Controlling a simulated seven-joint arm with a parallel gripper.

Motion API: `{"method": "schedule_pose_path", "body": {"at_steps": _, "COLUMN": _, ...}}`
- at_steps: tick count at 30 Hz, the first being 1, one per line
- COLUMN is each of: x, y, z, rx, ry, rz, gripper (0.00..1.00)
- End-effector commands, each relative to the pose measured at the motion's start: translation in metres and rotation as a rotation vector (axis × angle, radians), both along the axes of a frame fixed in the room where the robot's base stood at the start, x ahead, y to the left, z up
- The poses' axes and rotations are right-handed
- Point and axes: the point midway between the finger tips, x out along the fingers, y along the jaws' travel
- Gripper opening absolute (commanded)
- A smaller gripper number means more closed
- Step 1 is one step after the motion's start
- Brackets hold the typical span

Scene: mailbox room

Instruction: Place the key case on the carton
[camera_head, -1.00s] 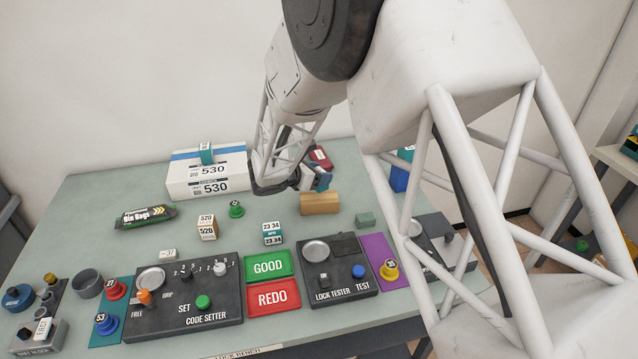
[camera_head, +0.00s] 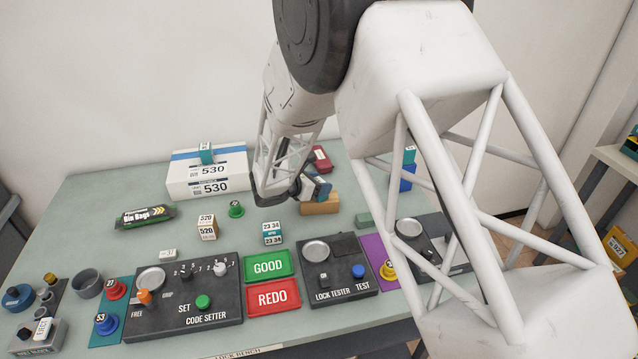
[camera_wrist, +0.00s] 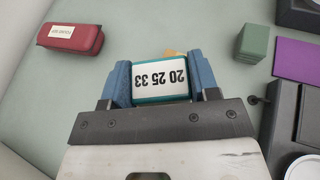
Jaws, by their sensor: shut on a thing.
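A dark red case with a small white label, which looks like the key case, lies on the bench behind my gripper (camera_head: 320,159). It also shows at upper left in the wrist view (camera_wrist: 72,37), apart from my fingers. The white carton (camera_head: 185,180), with a blue stripe and 530 labels, stands at back left. A small teal labelled block (camera_head: 207,153) is on top of it. My gripper (camera_wrist: 160,78) is shut on a teal block with a white label reading 20 25 33 (camera_wrist: 160,76). In the head view my gripper (camera_head: 313,187) is near a tan block; its height above the bench is unclear.
The tan block (camera_head: 320,208) lies just in front of my gripper. A green block (camera_wrist: 253,43) is to the right. Bench between carton and gripper is mostly clear.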

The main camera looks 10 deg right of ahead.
Motion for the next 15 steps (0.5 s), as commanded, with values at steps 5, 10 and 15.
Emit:
{"method": "schedule_pose_path", "body": {"at_steps": 5, "x": 0.0, "y": 0.0, "z": 0.0, "rx": 0.0, "ry": 0.0, "rz": 0.0, "gripper": 0.8}}
{"method": "schedule_pose_path", "body": {"at_steps": 10, "x": 0.0, "y": 0.0, "z": 0.0, "rx": 0.0, "ry": 0.0, "rz": 0.0, "gripper": 0.81}}
{"method": "schedule_pose_path", "body": {"at_steps": 15, "x": 0.0001, "y": 0.0, "z": 0.0009, "rx": 0.0, "ry": 0.0, "rz": 0.0, "gripper": 0.81}}
